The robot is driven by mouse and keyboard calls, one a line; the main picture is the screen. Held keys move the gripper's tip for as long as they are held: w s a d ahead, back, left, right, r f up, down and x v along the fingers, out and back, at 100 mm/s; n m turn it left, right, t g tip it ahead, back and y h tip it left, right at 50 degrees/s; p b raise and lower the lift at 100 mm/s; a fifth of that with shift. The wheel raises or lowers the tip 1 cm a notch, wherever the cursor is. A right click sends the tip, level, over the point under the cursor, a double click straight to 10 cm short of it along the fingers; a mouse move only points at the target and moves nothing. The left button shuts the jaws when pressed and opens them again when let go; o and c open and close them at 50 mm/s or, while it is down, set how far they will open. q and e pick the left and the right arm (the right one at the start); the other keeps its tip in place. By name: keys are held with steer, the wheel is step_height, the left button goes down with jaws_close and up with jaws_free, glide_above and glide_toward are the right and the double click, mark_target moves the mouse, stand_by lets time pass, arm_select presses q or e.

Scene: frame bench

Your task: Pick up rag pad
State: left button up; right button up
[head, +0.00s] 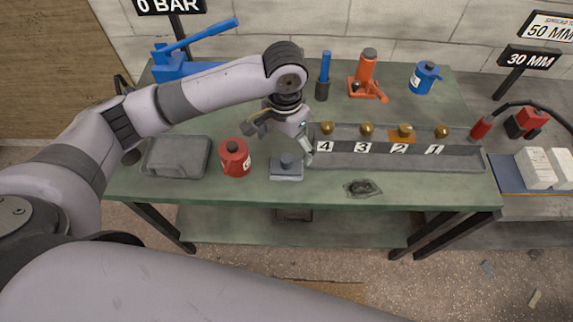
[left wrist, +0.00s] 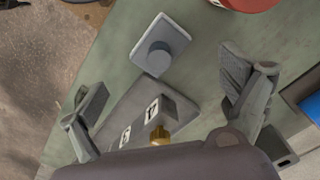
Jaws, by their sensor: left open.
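A grey square pad with a round knob on top (head: 286,172), which looks like the rag pad, lies flat near the front edge of the green bench. In the left wrist view the pad (left wrist: 170,38) sits beyond the spread fingers, apart from them. My left gripper (head: 280,140) is open and empty, above and slightly behind the pad. Its two fingers also show wide apart in the left wrist view (left wrist: 165,88). My right gripper is not in view.
A red can (head: 235,160) stands left of the pad, with a grey tray (head: 160,157) further left. A long grey tray (head: 460,160) with brass knobs and number tags lies right. A dark stained patch (head: 362,188) lies near the front edge. A blue can (head: 423,80) stands behind.

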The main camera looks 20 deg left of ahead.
mark_target(285, 158)
arm_select(q)
step_height(285, 158, down, 7)
steer(key=shift+a+f+p, duration=0.1)
steer(key=shift+f+p, duration=0.05)
steer(key=shift+p, duration=0.3)
steer(key=shift+c, duration=0.2)
